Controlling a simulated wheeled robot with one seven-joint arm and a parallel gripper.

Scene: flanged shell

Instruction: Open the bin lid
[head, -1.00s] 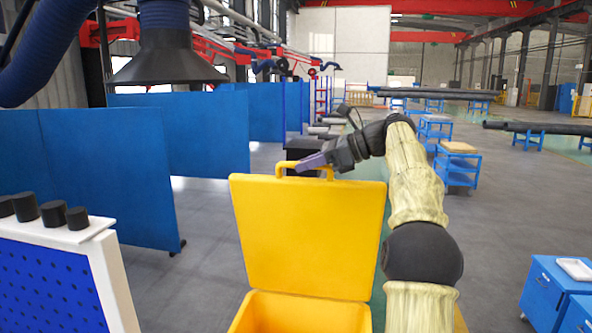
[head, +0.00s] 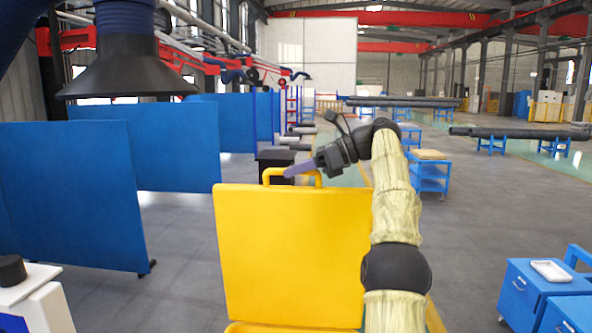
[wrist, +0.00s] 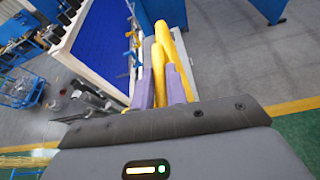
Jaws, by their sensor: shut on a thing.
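The yellow bin lid (head: 290,255) stands raised, close to upright, in the head view. Only a strip of the yellow bin's body (head: 250,328) shows below it at the bottom edge. The lid's yellow handle (head: 271,174) is a loop on its top edge. My gripper (head: 289,172) reaches in from the right, its purple fingers at the handle. In the wrist view my purple fingers (wrist: 163,88) are shut on the yellow handle (wrist: 159,62). The bin's inside is hidden in the head view.
Blue partition panels (head: 75,195) stand to the left. A white-framed blue pegboard (wrist: 100,40) shows in the wrist view. A blue cabinet (head: 530,290) is at the lower right. Grey floor (head: 460,250) is open on the right.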

